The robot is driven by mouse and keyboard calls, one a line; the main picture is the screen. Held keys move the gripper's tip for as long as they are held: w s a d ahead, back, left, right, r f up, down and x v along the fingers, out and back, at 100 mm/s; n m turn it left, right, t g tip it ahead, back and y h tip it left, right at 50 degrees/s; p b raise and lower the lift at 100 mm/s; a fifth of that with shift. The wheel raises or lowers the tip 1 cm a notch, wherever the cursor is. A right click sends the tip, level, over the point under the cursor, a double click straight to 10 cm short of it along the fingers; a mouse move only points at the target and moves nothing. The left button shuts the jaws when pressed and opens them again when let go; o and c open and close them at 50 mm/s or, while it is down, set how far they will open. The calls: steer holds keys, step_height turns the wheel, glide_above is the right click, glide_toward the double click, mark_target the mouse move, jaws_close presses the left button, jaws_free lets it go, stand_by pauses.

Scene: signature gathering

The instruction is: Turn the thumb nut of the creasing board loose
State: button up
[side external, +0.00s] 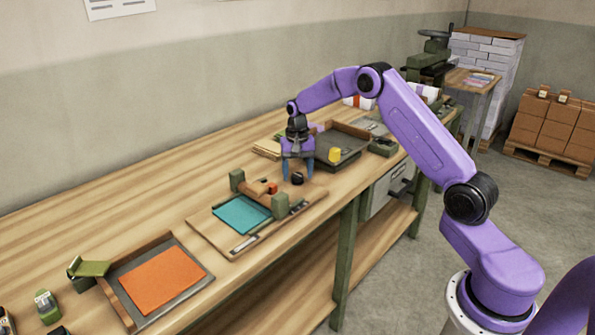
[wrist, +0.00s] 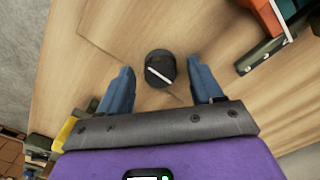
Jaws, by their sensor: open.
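The creasing board (side external: 208,230) is a flat wooden board on the bench, with a teal sheet (side external: 240,215) and green end blocks. The thumb nut (side external: 297,179) is a small round black knob at its far end. In the wrist view the nut (wrist: 158,76) shows from above, with a white line across its top. My gripper (side external: 298,173) points down over the nut. Its blue fingers are open, one on each side of the nut, and in the wrist view (wrist: 163,84) gaps show between them and it. The exact fingertip height is hard to tell.
A dark tray (side external: 350,151) with a yellow item (side external: 334,155) stands just beyond my gripper. A wooden tray with an orange sheet (side external: 162,281) lies nearer on the bench. In the wrist view a green block (wrist: 262,55) stands at upper right.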

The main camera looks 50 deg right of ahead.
steer(key=c, duration=1.1)
steer(key=shift+o, duration=0.2)
steer(key=shift+n, duration=0.3)
steer(key=n, duration=0.8)
steer(key=shift+n, duration=0.4)
steer(key=n, duration=0.4)
steer(key=shift+d+r+n, duration=0.1)
steer(key=shift+n, duration=2.1)
